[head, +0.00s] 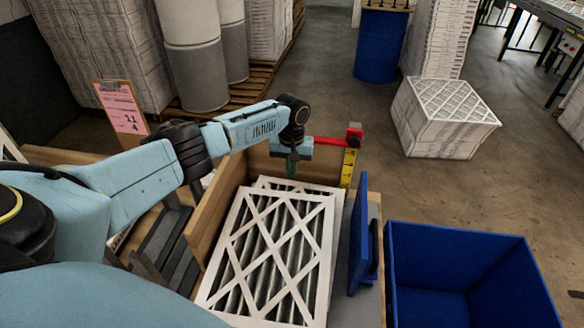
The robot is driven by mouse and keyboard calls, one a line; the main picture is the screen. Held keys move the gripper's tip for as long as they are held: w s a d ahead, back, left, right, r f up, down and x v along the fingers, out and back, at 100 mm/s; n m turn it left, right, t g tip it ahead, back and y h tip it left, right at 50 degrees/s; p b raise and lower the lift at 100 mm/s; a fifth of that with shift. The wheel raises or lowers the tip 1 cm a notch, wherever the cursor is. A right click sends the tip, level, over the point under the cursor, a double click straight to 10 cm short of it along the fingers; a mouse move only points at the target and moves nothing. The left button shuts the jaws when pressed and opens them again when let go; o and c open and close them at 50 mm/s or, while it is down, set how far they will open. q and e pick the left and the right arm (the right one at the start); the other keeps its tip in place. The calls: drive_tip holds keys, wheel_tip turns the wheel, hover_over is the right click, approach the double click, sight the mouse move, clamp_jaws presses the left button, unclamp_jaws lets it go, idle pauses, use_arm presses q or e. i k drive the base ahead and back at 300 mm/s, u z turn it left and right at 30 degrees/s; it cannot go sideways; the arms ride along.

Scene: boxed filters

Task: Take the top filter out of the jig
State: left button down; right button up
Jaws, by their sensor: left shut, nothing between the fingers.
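The top filter (270,250), a white lattice frame over grey pleats, lies tilted on the stack in the wooden jig (221,205). Part of another filter (300,187) shows beneath it at the far edge. My left gripper (291,172) points down over the far edge of the stack, shut and empty. I cannot tell whether its tip touches the filter. My right gripper is not in view.
A blue plate with a handle (361,235) stands at the jig's right side. A red arm (335,142) and yellow scale (348,168) stand at its far corner. An empty blue bin (465,255) is at the right. A wrapped filter stack (440,118) stands on the floor beyond.

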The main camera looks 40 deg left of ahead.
sight(269, 268)
drive_tip(key=k, duration=2)
